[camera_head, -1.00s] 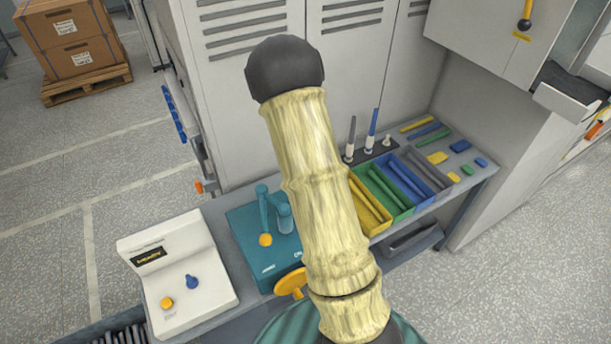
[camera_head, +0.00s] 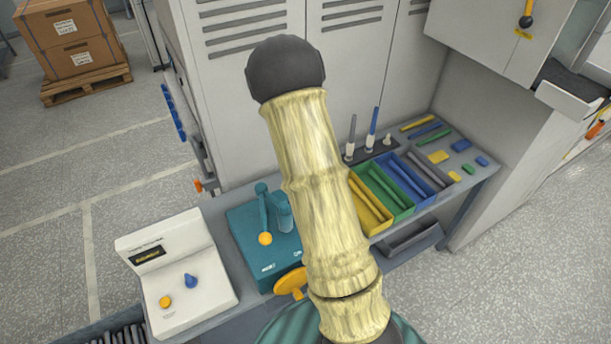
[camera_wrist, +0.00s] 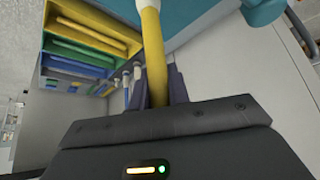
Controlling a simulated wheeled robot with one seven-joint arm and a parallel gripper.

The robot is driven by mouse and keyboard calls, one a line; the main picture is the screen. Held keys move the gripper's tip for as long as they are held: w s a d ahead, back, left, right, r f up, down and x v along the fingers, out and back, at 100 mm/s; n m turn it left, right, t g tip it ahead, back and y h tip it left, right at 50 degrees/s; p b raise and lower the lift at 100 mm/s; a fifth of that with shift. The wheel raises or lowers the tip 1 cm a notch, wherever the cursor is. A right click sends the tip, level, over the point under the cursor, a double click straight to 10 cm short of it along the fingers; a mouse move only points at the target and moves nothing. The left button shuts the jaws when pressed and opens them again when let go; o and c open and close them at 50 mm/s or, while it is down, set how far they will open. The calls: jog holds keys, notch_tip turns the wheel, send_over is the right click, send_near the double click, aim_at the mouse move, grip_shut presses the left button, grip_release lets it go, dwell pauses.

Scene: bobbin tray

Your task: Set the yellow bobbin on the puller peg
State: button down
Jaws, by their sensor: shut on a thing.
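In the wrist view my gripper (camera_wrist: 158,88) is shut on the yellow bobbin (camera_wrist: 152,50), a long yellow rod with a whitish part at the top picture edge. In the head view my arm hides the gripper and this bobbin. A dark peg strip (camera_head: 359,159) stands behind the bins; a grey bobbin (camera_head: 352,132) and a blue bobbin (camera_head: 373,128) stand upright on it. A short pale peg (camera_head: 387,140) to their right is bare. A teal machine (camera_head: 245,235) with upright teal posts stands left of my arm. I cannot tell which peg is the puller peg.
Yellow, green, blue and grey bins (camera_head: 408,208) of rods sit right of my arm. Loose coloured pieces (camera_head: 438,157) lie behind and right of them. A white console (camera_head: 195,290) stands at the left. Tall grey cabinets (camera_head: 350,60) close off the back.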

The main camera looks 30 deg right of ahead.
jog(key=shift+f, duration=0.2)
jog(key=c, duration=1.6)
grip_release()
jog(key=shift+r, duration=0.15)
jog(key=p+v, duration=0.5)
jog(key=v, duration=0.6)
jog(key=shift+p, duration=0.4)
jog(key=shift+a, duration=0.1)
